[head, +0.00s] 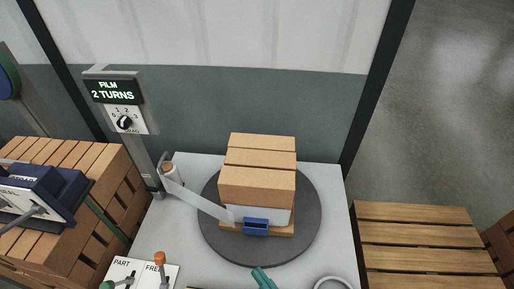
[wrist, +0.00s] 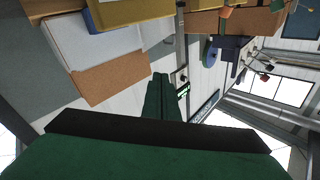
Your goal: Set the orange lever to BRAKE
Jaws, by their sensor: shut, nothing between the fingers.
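The orange lever (head: 159,258) stands at the bottom left of the head view, on a white plate (head: 143,268). My gripper (head: 262,274) is green and shows at the bottom middle of the head view, in front of the turntable and well to the right of the lever. In the wrist view my gripper (wrist: 160,82) has its fingers together with nothing between them. I cannot make out the orange lever for certain in the wrist view.
A green-knobbed lever (head: 107,285) stands left of the orange one, near "PART". A dark turntable (head: 305,230) bears stacked brown boxes (head: 257,188) with a film strip (head: 200,203) running to a roll. A slatted pallet (head: 425,235) lies right.

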